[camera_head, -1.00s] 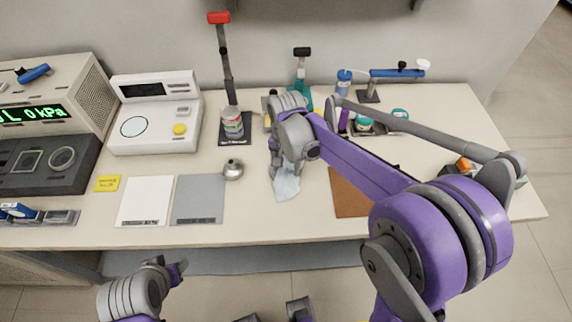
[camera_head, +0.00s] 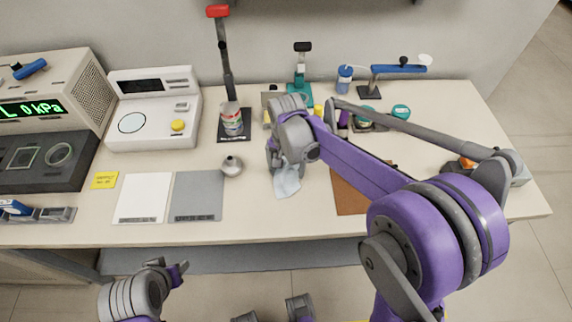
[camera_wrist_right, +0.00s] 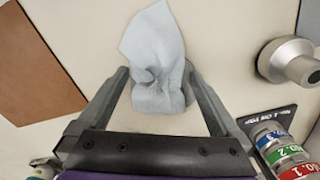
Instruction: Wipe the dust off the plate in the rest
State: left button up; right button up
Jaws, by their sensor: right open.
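A pale blue cloth (camera_head: 287,183) lies crumpled on the table, below my right gripper in the head view. In the right wrist view the cloth (camera_wrist_right: 155,42) shows between the two fingers of my right gripper (camera_wrist_right: 155,76), which is open, with a finger on each side. I cannot tell whether the fingers touch the cloth. My left gripper (camera_head: 178,273) is low at the left, in front of the table edge; its opening is not clear. I cannot clearly identify the plate in its rest; a grey holder with a blue part (camera_head: 38,213) sits at the table's left front.
A brown mat (camera_head: 350,190) lies right. A stack of labelled rings (camera_head: 231,119) stands behind the funnel. My right arm covers part of the table.

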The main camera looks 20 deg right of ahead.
jog(key=c, duration=0.9)
grip_shut()
jog(key=shift+d, duration=0.15)
jog(key=shift+r, duration=0.1)
